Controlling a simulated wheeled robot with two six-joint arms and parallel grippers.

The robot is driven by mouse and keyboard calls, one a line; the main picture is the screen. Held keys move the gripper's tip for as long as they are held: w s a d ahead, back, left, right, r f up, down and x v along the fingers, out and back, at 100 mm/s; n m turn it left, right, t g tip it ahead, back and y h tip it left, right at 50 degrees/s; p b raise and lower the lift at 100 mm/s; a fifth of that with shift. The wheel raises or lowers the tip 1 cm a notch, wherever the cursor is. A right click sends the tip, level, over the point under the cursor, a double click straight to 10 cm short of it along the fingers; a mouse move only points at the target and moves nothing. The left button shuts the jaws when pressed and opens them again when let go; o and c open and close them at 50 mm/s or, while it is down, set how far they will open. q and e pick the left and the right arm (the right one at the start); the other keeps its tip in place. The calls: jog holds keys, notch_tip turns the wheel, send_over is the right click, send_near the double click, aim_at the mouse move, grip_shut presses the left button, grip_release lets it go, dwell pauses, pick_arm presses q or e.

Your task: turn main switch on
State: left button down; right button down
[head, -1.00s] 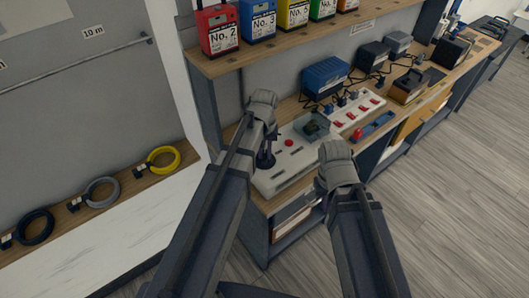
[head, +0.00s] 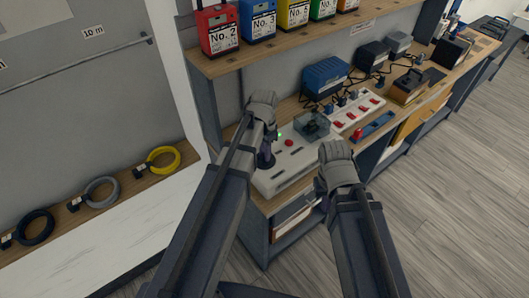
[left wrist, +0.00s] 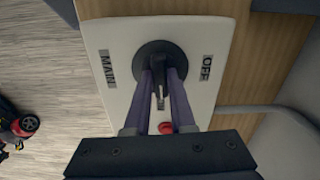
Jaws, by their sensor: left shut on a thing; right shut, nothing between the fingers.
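The main switch (left wrist: 150,54) is a dark round base with a narrow handle, set on a pale control panel (left wrist: 120,30). It lies between a label reading MAIN (left wrist: 108,68) and one reading OFF (left wrist: 207,69). My left gripper (left wrist: 161,80) is shut on the switch handle, which partly hides it. In the head view my left gripper (head: 268,142) stands above the near left end of the panel (head: 290,176). A small green light (head: 280,136) is lit beside it. My right gripper (head: 320,192) is shut and empty, off the panel's right front corner.
Behind are a blue unit (head: 325,74) and a strip of red switches (head: 356,108). A shelf with coloured numbered boxes (head: 257,20) overhangs the bench. The floor at right is clear.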

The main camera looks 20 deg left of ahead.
pick_arm(q)
jog(key=shift+m, duration=0.5)
jog(key=c, duration=0.8)
grip_release()
jog(key=shift+o, duration=0.2)
jog(key=shift+r, duration=0.15)
notch_tip(320, 180, up, 8)
jog(key=p, duration=0.8)
jog(key=shift+f, duration=0.2)
jog(key=shift+f, duration=0.1)
